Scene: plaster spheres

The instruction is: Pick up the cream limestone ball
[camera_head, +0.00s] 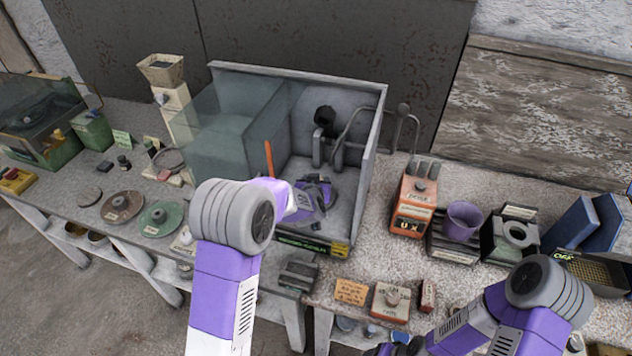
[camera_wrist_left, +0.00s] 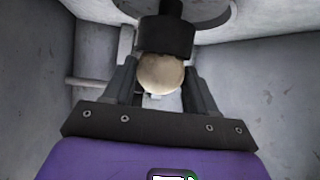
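The cream limestone ball (camera_wrist_left: 160,73) shows in the left wrist view, between the two fingers of my left gripper (camera_wrist_left: 161,82) and close against a black cylindrical part (camera_wrist_left: 165,35). The fingers flank it closely; I cannot tell whether they press on it. In the head view my left gripper (camera_head: 318,192) is low inside a grey open-fronted box (camera_head: 362,155), and the ball cannot be made out there. My right gripper (camera_head: 392,349) is at the bottom edge, mostly cut off, and its fingers are not clear.
Glass panels (camera_head: 215,140) stand at the box's left. An orange block (camera_head: 413,205), a purple cup (camera_head: 462,221) and a black holder with a ring (camera_head: 512,238) stand to its right. Discs (camera_head: 160,218) lie on the bench at left. The box walls enclose my left gripper closely.

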